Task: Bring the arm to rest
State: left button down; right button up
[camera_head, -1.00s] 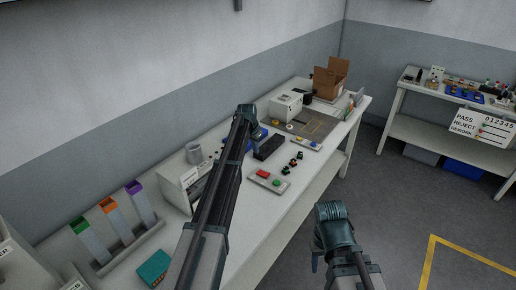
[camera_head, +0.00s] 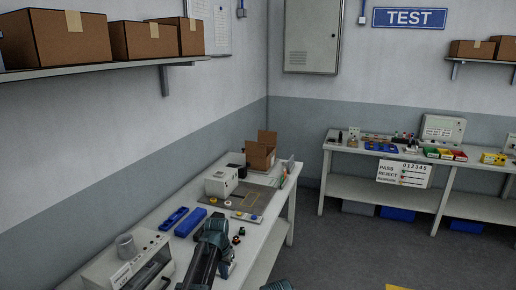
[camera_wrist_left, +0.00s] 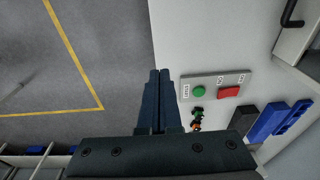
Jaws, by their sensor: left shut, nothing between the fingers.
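My left arm (camera_head: 206,262) rises from the bottom of the head view, in front of the near part of the workbench. Its left gripper (camera_head: 228,268) shows only in part there, low beside the arm. In the left wrist view the two dark fingers of this gripper (camera_wrist_left: 160,76) lie together, shut and empty. They are over the bench's front edge, left of a grey button panel (camera_wrist_left: 214,87) with green and red buttons. A teal piece of my right arm (camera_head: 277,285) shows at the bottom edge of the head view; its gripper is out of view.
Small connectors (camera_head: 238,235) lie on the bench right of my left arm.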

pick_arm(q)
jog(key=s+d+f+g+b, duration=0.1)
jog(key=s+d, duration=0.2)
jog(key=s, duration=1)
jog(key=s+d+f+y+b, duration=0.1)
jog(key=s+d, duration=0.2)
jog(key=s, duration=1)
jog(key=shift+s+d+f+g+y, duration=0.25)
jog(key=shift+d+f+g+y, duration=0.05)
jog(key=shift+d+g, duration=0.1)
jog(key=c, duration=1.5)
grip_release()
jog(key=shift+c, duration=0.2)
